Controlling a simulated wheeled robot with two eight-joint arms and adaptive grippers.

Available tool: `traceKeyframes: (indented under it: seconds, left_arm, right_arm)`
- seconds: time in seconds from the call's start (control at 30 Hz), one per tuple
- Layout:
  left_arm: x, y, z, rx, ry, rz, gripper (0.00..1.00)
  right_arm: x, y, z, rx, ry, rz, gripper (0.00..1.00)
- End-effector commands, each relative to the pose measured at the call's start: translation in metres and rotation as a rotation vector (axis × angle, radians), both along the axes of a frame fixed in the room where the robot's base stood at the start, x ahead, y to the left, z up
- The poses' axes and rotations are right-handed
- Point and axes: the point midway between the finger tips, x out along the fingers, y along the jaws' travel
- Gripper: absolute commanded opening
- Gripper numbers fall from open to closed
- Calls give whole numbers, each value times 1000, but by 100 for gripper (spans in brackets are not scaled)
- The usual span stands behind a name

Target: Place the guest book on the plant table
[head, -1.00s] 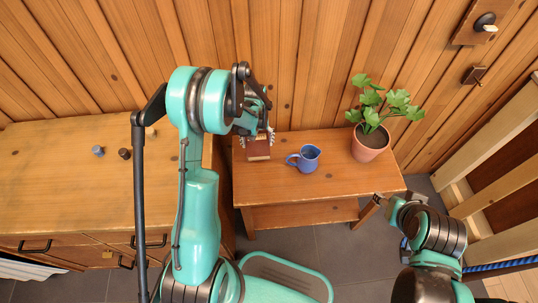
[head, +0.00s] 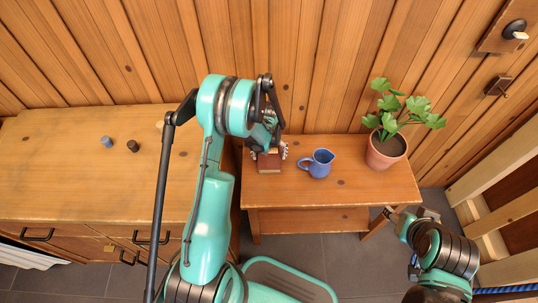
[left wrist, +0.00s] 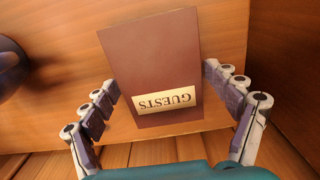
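The guest book (head: 269,162) is a dark red-brown book at the left end of the plant table (head: 345,187). In the left wrist view the book (left wrist: 165,60) shows its gold "GUESTS" label and appears to lie flat on the wood. My left gripper (head: 270,152) is over the book, with one finger on each side. In the left wrist view my left gripper (left wrist: 160,77) is open, with narrow gaps between fingertips and book edges. My right gripper (head: 390,213) is low by the table's front right corner; its fingers are too small to judge.
A blue jug (head: 317,163) stands just right of the book. A potted plant (head: 386,150) stands at the table's right end. A wooden cabinet (head: 70,165) with small knobs on top stands at left. The plank wall is close behind.

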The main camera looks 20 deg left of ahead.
Motion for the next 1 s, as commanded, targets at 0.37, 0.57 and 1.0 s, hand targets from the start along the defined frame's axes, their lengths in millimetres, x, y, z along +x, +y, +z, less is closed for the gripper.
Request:
traceKeyframes:
  seconds: [0.37,0.57,1.0]
  left_arm:
    - [0,0,2,0,0,0,98]
    - [0,0,32,0,0,0,98]
    - [0,0,116,0,0,0,98]
  right_arm:
    - [0,0,0,0,0,0,53]
    - [0,0,14,0,0,0,53]
    - [0,0,45,0,0,0,53]
